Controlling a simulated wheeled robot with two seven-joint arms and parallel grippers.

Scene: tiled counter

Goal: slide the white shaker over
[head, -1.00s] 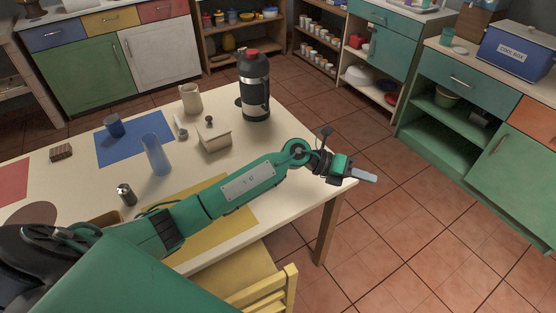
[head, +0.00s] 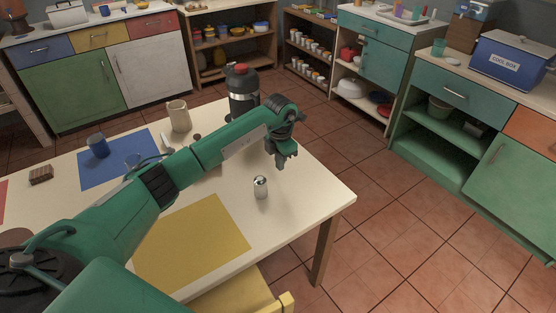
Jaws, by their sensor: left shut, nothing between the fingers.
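The white shaker (head: 261,187), a small upright cylinder with a metallic top, stands on the cream table (head: 318,201) between the yellow mat and the right edge. My left gripper (head: 282,164) is shut and empty. It points down, behind and slightly to the right of the shaker in the head view, with a visible gap between them. My left arm crosses the table and hides part of what stands behind it. My right gripper is out of view.
A blue cup (head: 97,145) is on the blue mat (head: 97,175). The yellow mat (head: 195,245) is bare. The table's right corner is clear.

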